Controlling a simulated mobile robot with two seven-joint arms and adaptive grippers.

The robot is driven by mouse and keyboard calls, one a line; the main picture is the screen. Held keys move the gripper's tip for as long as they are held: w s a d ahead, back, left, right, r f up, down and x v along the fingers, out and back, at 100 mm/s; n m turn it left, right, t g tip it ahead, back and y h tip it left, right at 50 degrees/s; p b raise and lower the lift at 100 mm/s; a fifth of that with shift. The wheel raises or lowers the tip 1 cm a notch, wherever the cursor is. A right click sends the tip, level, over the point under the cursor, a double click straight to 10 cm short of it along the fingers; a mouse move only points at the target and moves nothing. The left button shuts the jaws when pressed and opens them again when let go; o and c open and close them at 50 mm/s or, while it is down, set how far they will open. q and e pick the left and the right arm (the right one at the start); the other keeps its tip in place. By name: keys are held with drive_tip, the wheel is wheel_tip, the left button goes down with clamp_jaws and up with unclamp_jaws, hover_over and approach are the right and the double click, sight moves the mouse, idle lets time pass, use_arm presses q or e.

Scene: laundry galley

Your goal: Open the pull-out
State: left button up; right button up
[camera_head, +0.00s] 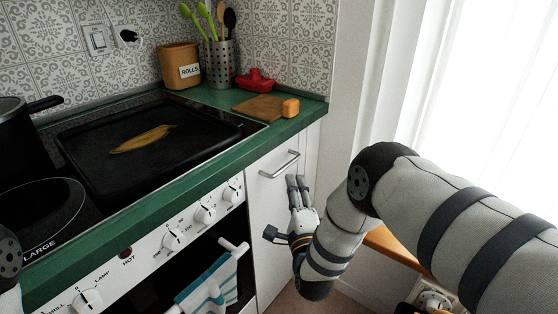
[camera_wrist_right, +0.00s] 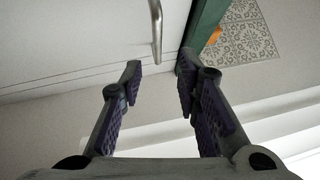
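The pull-out (camera_head: 268,214) is a narrow white front under the green worktop, right of the cooker. It looks flush with its surroundings. Its metal bar handle (camera_head: 280,166) sits near the top; in the right wrist view the handle (camera_wrist_right: 156,28) hangs just beyond the fingertips. My right gripper (camera_head: 296,181) is in front of the pull-out, just below and right of the handle. In the wrist view the right gripper (camera_wrist_right: 158,68) has its fingers apart with nothing between them. The handle appears apart from the fingers. My left gripper is out of view.
The cooker's knobs (camera_head: 204,215) and a towel (camera_head: 207,290) on the oven rail are left of the pull-out. A cutting board (camera_head: 258,107) and red dish (camera_head: 256,79) stand on the worktop (camera_head: 218,97). A wooden surface (camera_head: 392,244) is at right.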

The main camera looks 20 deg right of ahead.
sight(288, 163)
drive_tip(key=w, duration=0.3)
drive_tip(key=w+d+b, duration=0.1)
drive_tip(key=w, duration=0.2)
drive_tip(key=w+r, duration=0.1)
drive_tip(key=w, duration=0.2)
drive_tip(key=shift+w+d+b, duration=0.2)
drive_tip(key=shift+w+b, duration=0.05)
drive_tip(key=shift+b, duration=0.1)
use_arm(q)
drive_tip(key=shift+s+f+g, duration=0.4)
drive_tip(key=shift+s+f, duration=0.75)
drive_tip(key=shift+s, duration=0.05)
use_arm(e)
clamp_jaws()
